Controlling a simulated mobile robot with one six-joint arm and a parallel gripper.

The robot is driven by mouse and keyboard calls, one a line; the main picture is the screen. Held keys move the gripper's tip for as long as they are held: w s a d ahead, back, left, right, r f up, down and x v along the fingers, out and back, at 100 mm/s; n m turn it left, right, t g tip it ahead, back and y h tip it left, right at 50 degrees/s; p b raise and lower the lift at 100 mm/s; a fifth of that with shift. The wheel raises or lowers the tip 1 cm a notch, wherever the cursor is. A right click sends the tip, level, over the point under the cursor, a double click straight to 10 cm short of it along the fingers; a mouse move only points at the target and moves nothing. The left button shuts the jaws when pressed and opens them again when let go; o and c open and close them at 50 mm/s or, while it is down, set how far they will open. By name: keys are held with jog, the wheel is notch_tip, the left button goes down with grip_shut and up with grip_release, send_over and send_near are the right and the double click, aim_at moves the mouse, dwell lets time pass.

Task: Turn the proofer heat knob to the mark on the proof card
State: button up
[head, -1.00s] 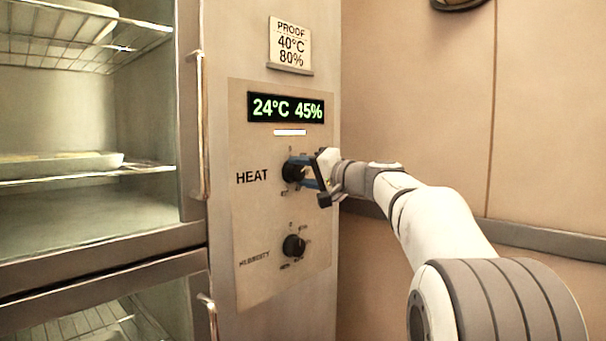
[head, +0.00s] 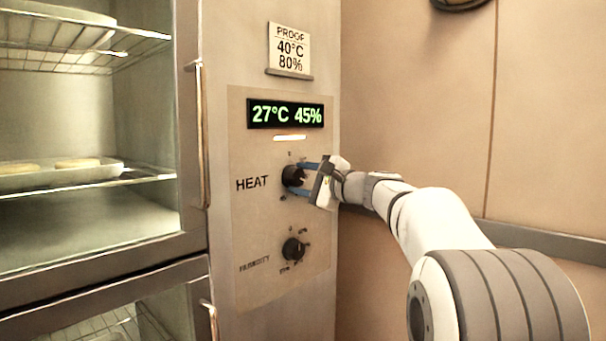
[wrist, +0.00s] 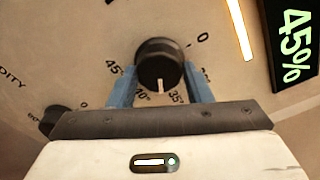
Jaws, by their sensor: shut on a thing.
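The black heat knob (head: 293,176) sits beside the HEAT label on the proofer's panel. My gripper (head: 300,178) is shut on it, with one blue finger on each side; the wrist view shows the same grip on the knob (wrist: 160,60). There, the knob's white pointer line points down, between the 40 and 35 marks. The proof card (head: 289,49) above reads PROOF, 40°C, 80%. The display (head: 286,113) reads 27°C 45%.
The humidity knob (head: 293,249) is below the heat knob. A glass-doored cabinet with shelves and a tray of dough (head: 75,172) stands at left, with a vertical door handle (head: 199,135) near the panel. A plain wall is at right.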

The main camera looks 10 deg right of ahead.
jog(key=m+p, duration=0.2)
jog(key=m, duration=0.2)
jog(key=shift+f+m+p, duration=0.1)
jog(key=shift+m+p, duration=0.65)
jog(key=shift+m, duration=0.45)
jog(key=o, duration=1)
jog(key=shift+s, duration=0.1)
jog(key=v, duration=0.7)
jog(key=shift+s+d+b, duration=0.2)
jog(key=shift+s+b, duration=0.05)
jog(key=shift+b, duration=0.1)
